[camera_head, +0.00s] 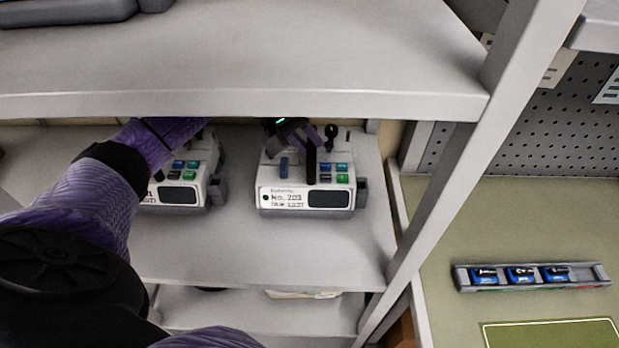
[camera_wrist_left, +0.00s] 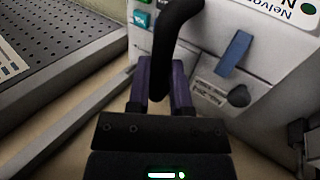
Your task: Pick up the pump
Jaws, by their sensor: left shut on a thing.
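A white pump (camera_head: 310,197) labelled No. 203 stands on the middle shelf, with a dark screen and coloured buttons on its front. My left gripper (camera_head: 318,150) reaches over its top from behind the upper shelf's edge. In the left wrist view the pump (camera_wrist_left: 250,90) fills the right side. There the left gripper (camera_wrist_left: 162,85) is shut on the pump's black curved handle (camera_wrist_left: 172,30), between its two purple fingers. The pump appears to be resting on the shelf. My right gripper is not in view.
A second white pump (camera_head: 185,185) stands to the left on the same shelf (camera_head: 300,250), partly behind my left arm. The upper shelf (camera_head: 240,60) overhangs both pumps. A shelf post (camera_head: 455,190) stands at right. Beyond it, a grey tray (camera_head: 530,277) holds blue items.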

